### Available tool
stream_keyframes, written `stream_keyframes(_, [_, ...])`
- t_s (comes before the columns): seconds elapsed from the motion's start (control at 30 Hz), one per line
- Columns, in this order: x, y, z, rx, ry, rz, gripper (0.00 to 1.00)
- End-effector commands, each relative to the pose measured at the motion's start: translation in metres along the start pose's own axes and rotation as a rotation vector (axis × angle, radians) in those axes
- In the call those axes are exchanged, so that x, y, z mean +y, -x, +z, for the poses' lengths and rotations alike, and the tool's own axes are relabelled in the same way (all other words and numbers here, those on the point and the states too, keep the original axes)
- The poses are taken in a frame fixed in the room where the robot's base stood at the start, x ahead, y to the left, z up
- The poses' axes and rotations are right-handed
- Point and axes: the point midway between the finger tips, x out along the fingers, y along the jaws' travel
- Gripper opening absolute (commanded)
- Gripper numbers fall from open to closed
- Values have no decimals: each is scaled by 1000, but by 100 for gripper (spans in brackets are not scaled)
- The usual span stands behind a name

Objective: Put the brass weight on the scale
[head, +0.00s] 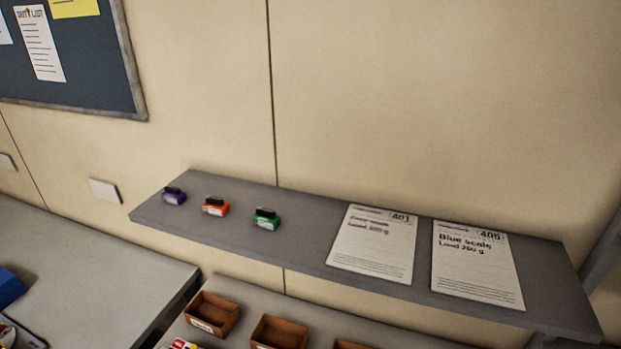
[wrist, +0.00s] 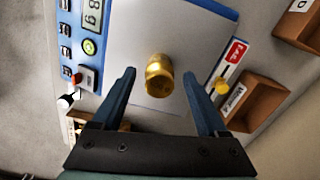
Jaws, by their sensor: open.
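In the wrist view a brass weight (wrist: 159,84) is on the grey pan (wrist: 180,35) of a blue scale (wrist: 62,40). The scale's display (wrist: 95,18) and buttons are along its left side; the digits are turned and partly cut off. My gripper (wrist: 159,74) is open, with one dark blue finger on each side of the weight and a gap on both sides. The weight's contact with the pan is hard to judge from this angle. Neither weight, scale nor gripper can be made out in the head view.
Brown bins (wrist: 258,100) stand close to the right of the scale; several brown bins (head: 278,332) show in the head view too. A grey shelf (head: 310,240) above holds small purple, orange and green items and two sheets, one (head: 475,265) reading "Blue scale, Load 250 g".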

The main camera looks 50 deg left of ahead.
Motion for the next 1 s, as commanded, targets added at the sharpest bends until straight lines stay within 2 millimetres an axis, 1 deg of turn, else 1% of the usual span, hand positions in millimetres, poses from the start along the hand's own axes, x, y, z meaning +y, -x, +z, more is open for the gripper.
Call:
stream_keyframes(0.17, [-1, 26, 0, 1, 0, -6, 76])
stream_keyframes(0.5, [0, 104, 0, 0, -1, 0, 76])
stream_keyframes(0.7, [0, 116, 0, 0, 0, 1, 76])
stream_keyframes(1.0, [0, 116, 0, 0, 0, 1, 76])
